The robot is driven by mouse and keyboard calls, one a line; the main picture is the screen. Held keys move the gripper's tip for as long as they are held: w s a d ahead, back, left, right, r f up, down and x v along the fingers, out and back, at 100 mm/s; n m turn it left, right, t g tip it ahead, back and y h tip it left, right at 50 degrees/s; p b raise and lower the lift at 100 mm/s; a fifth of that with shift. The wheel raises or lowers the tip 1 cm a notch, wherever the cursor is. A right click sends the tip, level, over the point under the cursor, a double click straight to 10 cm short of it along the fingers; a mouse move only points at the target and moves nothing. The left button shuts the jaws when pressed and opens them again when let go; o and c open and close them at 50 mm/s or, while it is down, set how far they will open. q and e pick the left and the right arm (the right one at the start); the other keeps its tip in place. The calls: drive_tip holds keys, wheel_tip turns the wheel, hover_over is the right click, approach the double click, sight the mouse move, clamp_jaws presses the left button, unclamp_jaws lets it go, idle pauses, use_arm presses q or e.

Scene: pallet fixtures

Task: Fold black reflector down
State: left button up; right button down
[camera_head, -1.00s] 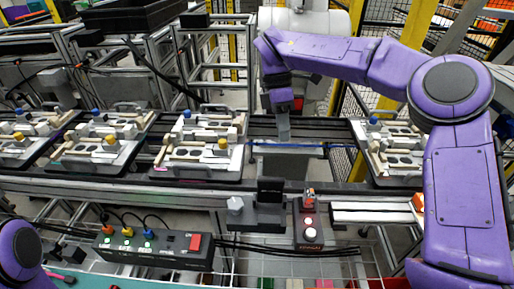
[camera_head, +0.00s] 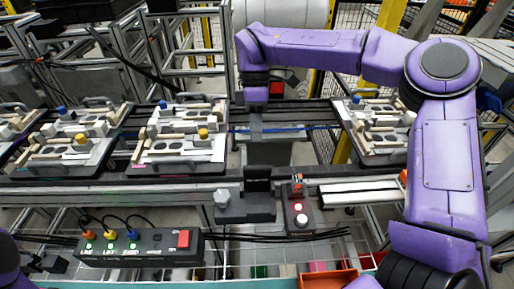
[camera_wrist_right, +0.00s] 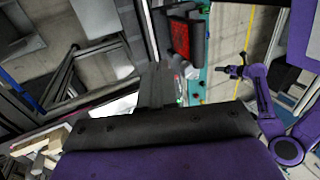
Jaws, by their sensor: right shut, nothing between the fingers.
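The black reflector (camera_head: 258,179) stands upright on its black bracket on the front rail, in the middle of the head view. My right gripper (camera_head: 255,135) points down just behind it, over the gap in the conveyor, apart from it as far as I can see. Its shut fingers (camera_wrist_right: 152,88) are empty in the right wrist view. A black-framed red panel (camera_wrist_right: 186,38) there looks like the reflector's back face, beyond the fingertips. My left gripper (camera_wrist_right: 234,72) shows small at the right of the wrist view; its jaws are unclear.
Pallet fixtures (camera_head: 180,140) sit on the conveyor left of the right gripper, and another pallet (camera_head: 375,128) sits to its right. A button box (camera_head: 299,212) stands right of the reflector. A switch box with cables (camera_head: 140,246) is at front left.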

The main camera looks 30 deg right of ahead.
sight(257, 179)
drive_tip(key=s, duration=0.1)
drive_tip(key=s+a+f+p, duration=0.1)
drive_tip(key=s, duration=0.1)
drive_tip(key=s+a+f, duration=0.1)
drive_tip(key=shift+s+a, duration=0.1)
drive_tip(key=shift+s, duration=0.1)
drive_tip(key=shift+w+f, duration=0.1)
